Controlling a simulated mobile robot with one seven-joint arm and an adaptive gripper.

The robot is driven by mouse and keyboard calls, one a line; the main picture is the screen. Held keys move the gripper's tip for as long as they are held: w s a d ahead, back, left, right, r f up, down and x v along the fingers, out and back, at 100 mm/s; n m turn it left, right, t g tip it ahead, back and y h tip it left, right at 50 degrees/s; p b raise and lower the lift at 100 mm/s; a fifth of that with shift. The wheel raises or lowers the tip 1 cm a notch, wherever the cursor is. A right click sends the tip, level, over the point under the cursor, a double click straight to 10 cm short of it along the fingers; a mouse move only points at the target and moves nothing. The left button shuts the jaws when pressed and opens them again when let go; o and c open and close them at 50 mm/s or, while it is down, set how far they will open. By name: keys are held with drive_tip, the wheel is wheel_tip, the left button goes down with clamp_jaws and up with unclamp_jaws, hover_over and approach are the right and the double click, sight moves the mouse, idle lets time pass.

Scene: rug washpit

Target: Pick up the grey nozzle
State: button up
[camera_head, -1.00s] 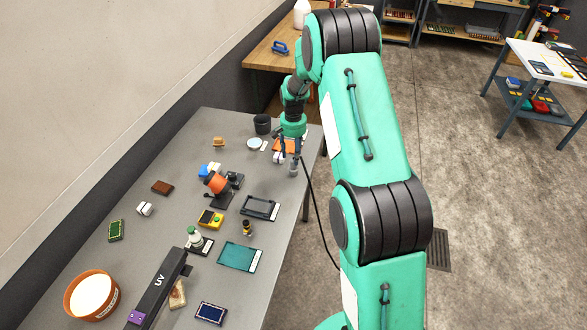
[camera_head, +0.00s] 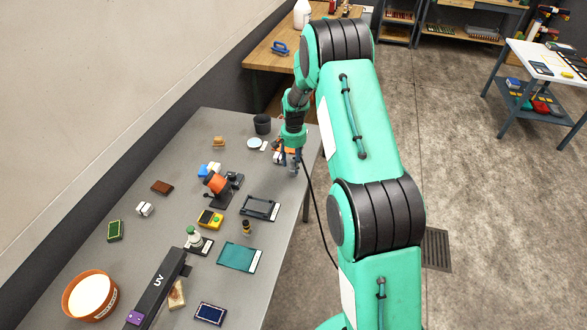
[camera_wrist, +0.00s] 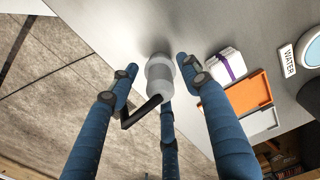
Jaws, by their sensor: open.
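I see gaps between the two side fingers and the nozzle. In the head view my gripper (camera_head: 292,168) is down at the table's right edge, and its fingers mostly hide the nozzle.
A white block with a purple band (camera_wrist: 226,65), an orange piece (camera_wrist: 248,92) and a WATER label (camera_wrist: 288,60) lie right of the nozzle. A black cup (camera_head: 262,124) stands behind. A black hose (camera_head: 318,218) hangs off the table edge. A black frame (camera_head: 260,208) lies nearer.

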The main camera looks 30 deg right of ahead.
sight(293, 158)
clamp_jaws()
idle(0.4)
drive_tip(key=shift+r, duration=0.85)
wheel_tip(293, 158, up, 2)
drive_tip(key=shift+r, duration=0.15)
drive_tip(key=s+a, duration=0.2)
drive_tip(key=s, duration=0.5)
drive_tip(key=s+a+r+p, duration=0.1)
drive_tip(key=s+a, duration=0.1)
drive_tip(key=s, duration=0.6)
drive_tip(key=shift+a, duration=0.4)
drive_tip(key=shift+s, duration=0.1)
